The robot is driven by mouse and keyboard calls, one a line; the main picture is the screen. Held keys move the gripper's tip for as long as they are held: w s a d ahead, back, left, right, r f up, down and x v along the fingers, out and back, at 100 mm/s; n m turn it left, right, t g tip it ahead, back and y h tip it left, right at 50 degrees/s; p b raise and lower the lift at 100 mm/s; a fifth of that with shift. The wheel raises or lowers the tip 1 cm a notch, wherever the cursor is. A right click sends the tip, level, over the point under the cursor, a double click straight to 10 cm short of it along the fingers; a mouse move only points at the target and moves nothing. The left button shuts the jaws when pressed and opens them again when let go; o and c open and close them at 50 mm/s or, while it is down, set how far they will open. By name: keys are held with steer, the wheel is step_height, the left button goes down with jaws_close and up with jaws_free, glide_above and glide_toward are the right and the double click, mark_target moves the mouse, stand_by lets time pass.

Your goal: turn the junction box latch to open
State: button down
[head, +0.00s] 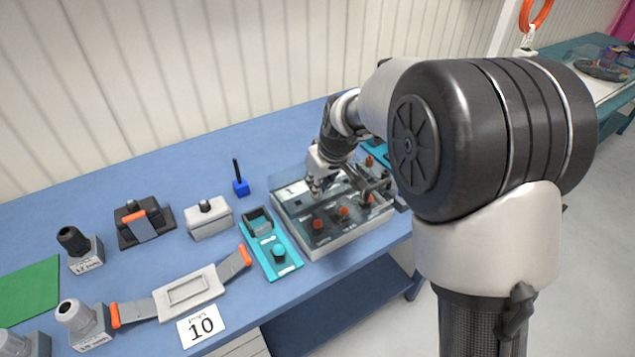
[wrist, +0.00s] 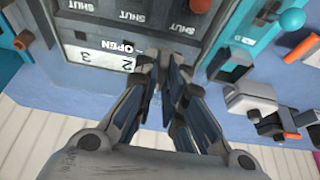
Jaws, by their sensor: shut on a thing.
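The junction box (head: 335,243) is a grey, clear-topped box near the table's right end, with several orange-topped knobs (head: 318,224) inside. My gripper (head: 317,188) reaches down over its back part. In the wrist view, my gripper's fingers (wrist: 177,60) are close together at the edge of the dark panel (wrist: 160,30). They are shut on a small part that they mostly hide; it seems to be the latch. A white label reading OPEN (wrist: 118,46) is beside the fingertips, and SHUT labels (wrist: 130,16) are farther in. The latch's exact angle is hidden.
A teal fixture (head: 282,265) with a knob stands just left of the box. A white block (head: 209,218), a blue holder (head: 240,187) and a strap with orange ends (head: 188,292) are farther left.

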steer(key=shift+m+p, duration=0.3)
steer(key=shift+p, duration=0.15)
steer(key=shift+s+a+m+h+p, duration=0.1)
steer(key=shift+m+h+p, duration=0.4)
steer(key=shift+m+p, duration=0.45)
steer(key=m+h, duration=0.1)
steer(key=m, duration=0.1)
steer(key=shift+a+f+m+t, duration=0.1)
steer(key=shift+a+m+t, duration=0.05)
steer(key=shift+m+t, duration=0.25)
steer(key=m+h+b, duration=0.1)
steer(key=m+b, duration=0.2)
steer(key=shift+f+m, duration=0.15)
steer(key=shift+m, duration=0.1)
steer(key=m+h+b, duration=0.1)
steer(key=m, duration=0.1)
steer(key=shift+a+m+h, duration=0.15)
steer(key=shift+m+h, duration=0.15)
steer(key=shift+m, duration=0.1)
steer(key=m+g+h, duration=0.1)
steer(key=m, duration=0.2)
steer(key=shift+b, duration=0.3)
steer(key=shift+m+g+h+p, duration=0.35)
steer(key=shift+m+g, duration=0.25)
steer(key=shift+m, duration=1)
steer(key=c, duration=1.7)
jaws_free()
steer(key=shift+w, duration=0.2)
